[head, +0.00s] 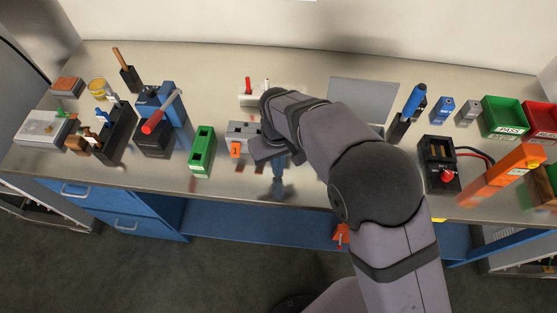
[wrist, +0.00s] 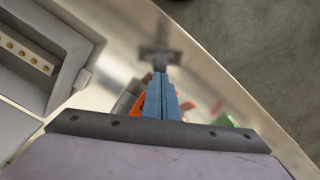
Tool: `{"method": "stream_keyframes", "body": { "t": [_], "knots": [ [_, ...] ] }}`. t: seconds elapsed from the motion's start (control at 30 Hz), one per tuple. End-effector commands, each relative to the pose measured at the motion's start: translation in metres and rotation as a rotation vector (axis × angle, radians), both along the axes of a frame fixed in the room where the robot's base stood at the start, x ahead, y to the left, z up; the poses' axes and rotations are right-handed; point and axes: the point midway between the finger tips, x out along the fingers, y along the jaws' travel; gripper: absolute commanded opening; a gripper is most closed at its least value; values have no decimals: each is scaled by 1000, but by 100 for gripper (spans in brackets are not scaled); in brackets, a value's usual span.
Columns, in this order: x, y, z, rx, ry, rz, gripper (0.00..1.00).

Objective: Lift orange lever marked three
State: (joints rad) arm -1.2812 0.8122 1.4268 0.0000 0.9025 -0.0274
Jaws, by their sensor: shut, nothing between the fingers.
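A grey dispenser box (head: 240,129) stands near the middle front of the bench, partly covered by my arm in the head view. An orange lever tab (head: 236,149) hangs on its front left; its dark mark is too small to read. Any levers farther right are hidden behind my arm. My gripper (wrist: 160,74) has blue fingers pressed together, empty, over the shiny bench in the wrist view. Orange patches show on both sides of the fingers, one at the left (wrist: 139,105); I cannot tell lever from reflection.
A green box (head: 201,150) stands left of the dispenser. A blue press with a red-tipped handle (head: 160,113) is farther left. A grey tray (wrist: 38,62) lies at the left of the wrist view. Red and green bins (head: 503,117) are at the right. The bench's front edge is close.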

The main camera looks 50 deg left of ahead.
Motion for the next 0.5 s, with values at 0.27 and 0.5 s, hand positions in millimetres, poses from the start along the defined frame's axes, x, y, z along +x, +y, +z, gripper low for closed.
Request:
{"method": "stream_keyframes", "body": {
  "t": [0.27, 0.5],
  "knots": [
    [3, 3, 0, 0, 0, 0, 0],
    [5, 5, 0, 0, 0, 0, 0]
  ]
}}
